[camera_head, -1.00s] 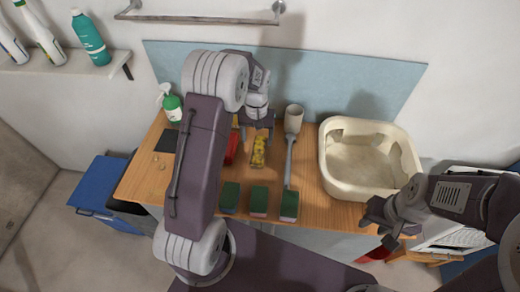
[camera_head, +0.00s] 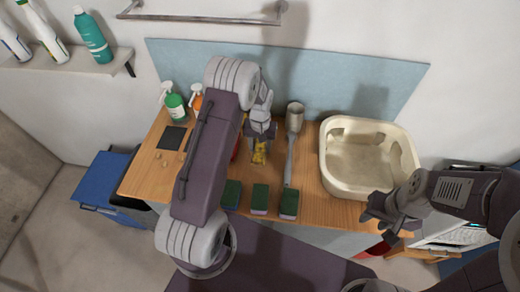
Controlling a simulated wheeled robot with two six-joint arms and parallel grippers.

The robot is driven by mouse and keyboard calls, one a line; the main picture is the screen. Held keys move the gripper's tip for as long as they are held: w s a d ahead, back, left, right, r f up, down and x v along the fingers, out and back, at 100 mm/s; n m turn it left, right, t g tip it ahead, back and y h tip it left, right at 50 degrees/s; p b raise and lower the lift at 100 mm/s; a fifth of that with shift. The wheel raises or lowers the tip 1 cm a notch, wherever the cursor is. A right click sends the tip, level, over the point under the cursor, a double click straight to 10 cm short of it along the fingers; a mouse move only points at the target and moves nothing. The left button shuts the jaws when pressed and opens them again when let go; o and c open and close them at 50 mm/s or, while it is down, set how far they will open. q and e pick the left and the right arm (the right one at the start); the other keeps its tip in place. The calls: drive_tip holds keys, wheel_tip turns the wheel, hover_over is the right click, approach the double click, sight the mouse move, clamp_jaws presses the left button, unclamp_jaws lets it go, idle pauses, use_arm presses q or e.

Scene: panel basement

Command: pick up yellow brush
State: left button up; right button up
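The yellow brush (camera_head: 259,155) lies on the wooden counter (camera_head: 318,206), left of a long-handled grey tool (camera_head: 289,160). My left gripper (camera_head: 259,136) is over the brush, pointing down, and hides its far part. Its fingers look spread to either side of the brush; whether they touch it is hard to see. My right gripper (camera_head: 377,218) is at the counter's front right edge, below the basin, with its fingers apart and nothing between them.
Several green sponges (camera_head: 260,198) line the counter's front edge. A cream basin (camera_head: 341,184) fills the right side. A green spray bottle (camera_head: 175,106) and an orange one (camera_head: 197,101) stand at the back left. My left arm hides part of the counter.

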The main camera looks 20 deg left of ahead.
sight(263, 146)
use_arm(q)
drive_tip(key=c, duration=0.4)
drive_tip(key=shift+w, duration=0.1)
clamp_jaws()
drive_tip(key=shift+r, duration=0.3)
drive_tip(key=r, duration=0.2)
drive_tip(key=d+r+b, duration=0.1)
drive_tip(key=r, duration=0.1)
drive_tip(key=s+d+r+b, duration=0.1)
drive_tip(key=d+r+b, duration=0.1)
drive_tip(key=d+r, duration=0.4)
drive_tip(key=d, duration=0.4)
drive_tip(key=shift+s+d+r, duration=0.2)
drive_tip(key=shift+s+d, duration=0.05)
drive_tip(key=shift+s, duration=0.15)
